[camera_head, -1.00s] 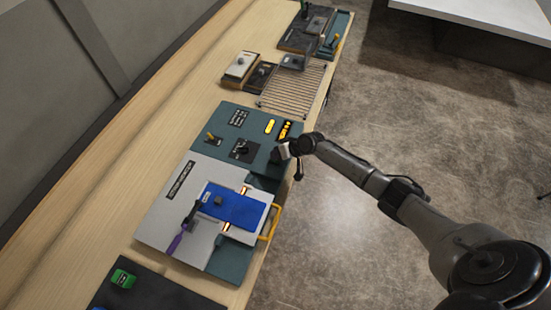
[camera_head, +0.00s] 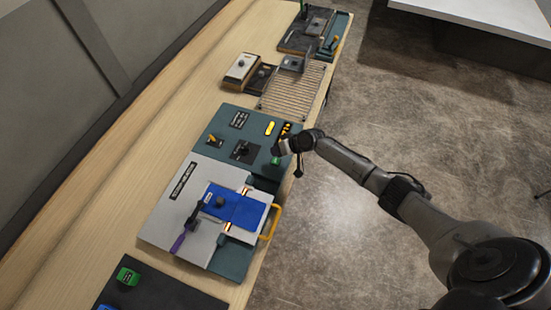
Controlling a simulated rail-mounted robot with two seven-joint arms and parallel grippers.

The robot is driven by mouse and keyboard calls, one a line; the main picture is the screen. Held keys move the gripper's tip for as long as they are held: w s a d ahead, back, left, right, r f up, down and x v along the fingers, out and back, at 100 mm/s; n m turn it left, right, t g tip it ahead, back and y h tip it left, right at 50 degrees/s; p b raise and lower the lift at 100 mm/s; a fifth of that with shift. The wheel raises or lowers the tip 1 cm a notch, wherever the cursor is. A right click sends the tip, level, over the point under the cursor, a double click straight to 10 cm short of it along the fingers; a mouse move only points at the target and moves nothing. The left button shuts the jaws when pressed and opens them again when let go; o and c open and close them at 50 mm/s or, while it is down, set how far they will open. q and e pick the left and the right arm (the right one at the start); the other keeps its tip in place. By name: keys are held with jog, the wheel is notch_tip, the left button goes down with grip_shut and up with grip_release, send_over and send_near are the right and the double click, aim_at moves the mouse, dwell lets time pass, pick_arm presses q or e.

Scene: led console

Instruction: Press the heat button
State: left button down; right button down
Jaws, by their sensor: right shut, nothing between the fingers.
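The teal console panel (camera_head: 222,123) lies on the wooden bench. It carries a yellow lever (camera_head: 214,140), a black switch (camera_head: 242,151), a lit yellow bar (camera_head: 270,128) and a group of yellow lights (camera_head: 286,128). A small green piece (camera_head: 275,161) shows at the panel's right side, just below my right gripper (camera_head: 279,148). It may be the heat button; no label on it is readable. My right gripper is shut and empty over the panel's right edge. I cannot tell whether it touches the panel. My left gripper is out of view.
Nearer me is a grey panel (camera_head: 165,222) with a blue plate (camera_head: 238,208), a purple-handled tool (camera_head: 179,243) and a yellow handle (camera_head: 272,222). Beyond the console are a slatted rack (camera_head: 293,92) and a small white-topped box (camera_head: 241,67). Open floor (camera_head: 350,235) lies right of the bench.

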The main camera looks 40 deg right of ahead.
jog(key=shift+r+p, duration=0.8)
jog(key=shift+r, duration=0.55)
jog(key=shift+f, duration=0.1)
